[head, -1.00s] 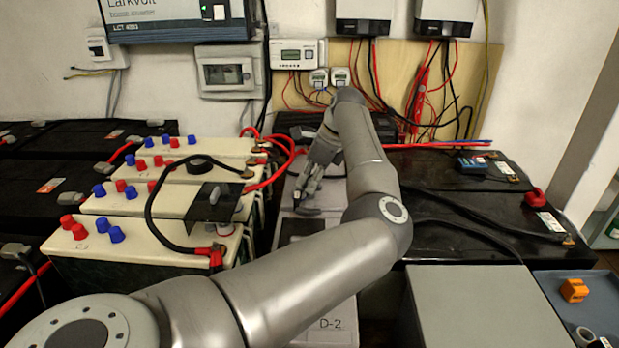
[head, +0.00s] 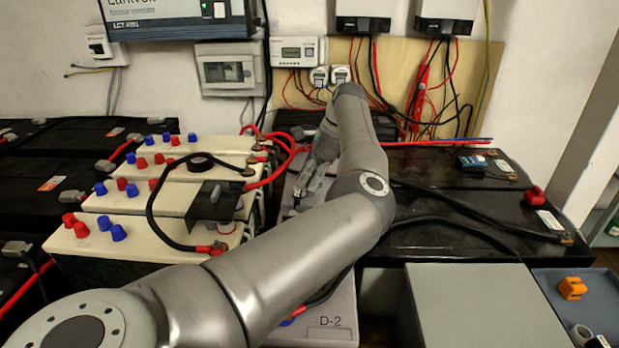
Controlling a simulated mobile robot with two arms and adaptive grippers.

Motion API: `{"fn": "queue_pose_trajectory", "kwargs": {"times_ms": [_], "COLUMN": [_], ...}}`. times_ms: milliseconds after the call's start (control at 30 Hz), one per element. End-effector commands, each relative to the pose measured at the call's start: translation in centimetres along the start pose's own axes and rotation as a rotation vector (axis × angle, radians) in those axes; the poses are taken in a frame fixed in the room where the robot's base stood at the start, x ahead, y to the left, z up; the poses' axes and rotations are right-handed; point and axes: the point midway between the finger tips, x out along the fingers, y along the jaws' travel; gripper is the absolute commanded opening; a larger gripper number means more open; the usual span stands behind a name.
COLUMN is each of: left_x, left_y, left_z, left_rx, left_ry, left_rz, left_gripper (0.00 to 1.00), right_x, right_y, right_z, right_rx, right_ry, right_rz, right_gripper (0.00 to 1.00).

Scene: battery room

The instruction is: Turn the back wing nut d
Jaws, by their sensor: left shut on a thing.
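My left gripper (head: 303,190) reaches over the grey battery case marked D-2 (head: 335,318), towards its far part, with its fingers pointing down and to the left. It is shut on a small part at the battery top, at the place of the back wing nut d. The nut is too small and too covered by the fingers to make out. My left forearm and elbow hide most of the case's top. My right gripper is not in view.
Cream batteries (head: 100,252) with red and blue caps stand close on the left, with a black cable (head: 150,205) looping over them. A black battery (head: 460,235) and a grey box (head: 470,300) are on the right. Red cables (head: 285,165) run close by the gripper.

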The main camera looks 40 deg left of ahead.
Motion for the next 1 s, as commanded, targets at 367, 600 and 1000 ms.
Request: {"fn": "queue_pose_trajectory", "kwargs": {"times_ms": [367,600,1000], "left_x": [-0.1,-1.3,-9.5], "left_y": [0.0,-0.1,-0.1], "left_z": [0.0,0.0,0.1], "left_rx": [0.000,0.001,0.002], "left_ry": [0.000,0.002,0.002], "left_rz": [-0.002,-0.003,-0.005], "left_gripper": [0.20,0.20,0.20], "right_x": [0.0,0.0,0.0], "right_y": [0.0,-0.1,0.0], "right_z": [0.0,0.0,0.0], "right_rx": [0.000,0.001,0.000], "right_ry": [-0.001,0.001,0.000], "right_rz": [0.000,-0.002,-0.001], "right_gripper": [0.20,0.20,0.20]}}
